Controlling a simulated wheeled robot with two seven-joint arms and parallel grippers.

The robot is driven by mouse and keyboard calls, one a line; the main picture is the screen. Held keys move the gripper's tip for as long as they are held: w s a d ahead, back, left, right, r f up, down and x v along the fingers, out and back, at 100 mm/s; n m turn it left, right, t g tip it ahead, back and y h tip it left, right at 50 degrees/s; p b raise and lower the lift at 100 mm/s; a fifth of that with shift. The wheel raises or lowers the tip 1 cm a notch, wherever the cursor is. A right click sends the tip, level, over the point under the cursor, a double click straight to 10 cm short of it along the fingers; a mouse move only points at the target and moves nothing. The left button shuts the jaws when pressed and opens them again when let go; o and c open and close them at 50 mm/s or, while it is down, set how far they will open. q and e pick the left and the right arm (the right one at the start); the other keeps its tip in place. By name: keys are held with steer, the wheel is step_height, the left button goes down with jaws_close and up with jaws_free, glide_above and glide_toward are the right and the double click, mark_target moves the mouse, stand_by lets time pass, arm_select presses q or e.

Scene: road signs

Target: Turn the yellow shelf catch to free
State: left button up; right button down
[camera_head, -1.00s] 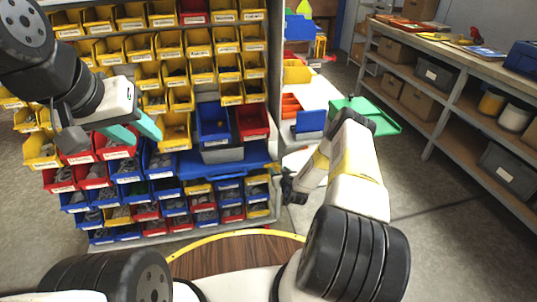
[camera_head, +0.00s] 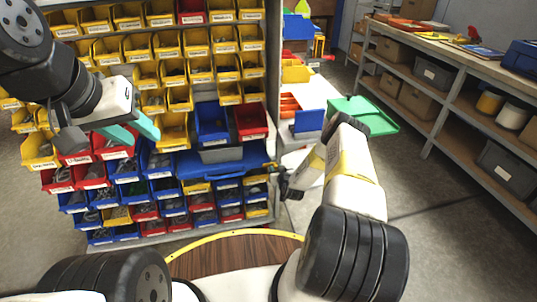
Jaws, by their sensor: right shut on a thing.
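The yellow shelf catch (camera_head: 269,167) is a small piece at the right end of the blue shelf (camera_head: 225,160), on the right edge of the bin rack. My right gripper (camera_head: 278,177) reaches in at that edge and is shut on the catch; its fingertips are small and dark, and the catch is partly hidden by them. The catch's exact angle is too small to tell. My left gripper (camera_head: 133,128), with teal fingers, is open and empty in front of the bins at the left.
Rows of yellow, red and blue bins (camera_head: 185,70) fill the rack above and below the shelf. A table (camera_head: 325,95) with a green tray (camera_head: 375,113) stands behind my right arm. Storage shelving (camera_head: 445,70) runs along the right. Floor between is clear.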

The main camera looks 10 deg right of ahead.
steer(key=shift+d+f+m+t+y, duration=0.15)
steer(key=shift+m+t+y, duration=0.3)
steer(key=shift+m+y, duration=1.25)
steer(key=shift+d+f+m+t+y, duration=0.2)
steer(key=shift+m+t+y, duration=0.4)
steer(key=shift+m, duration=2.15)
steer(key=shift+d+f+m+t+y, duration=0.15)
steer(key=shift+m+t+y, duration=0.2)
steer(key=shift+m+y, duration=1.4)
steer(key=shift+m+h, duration=0.55)
steer(key=shift+m, duration=0.15)
steer(key=c, duration=1.1)
jaws_free()
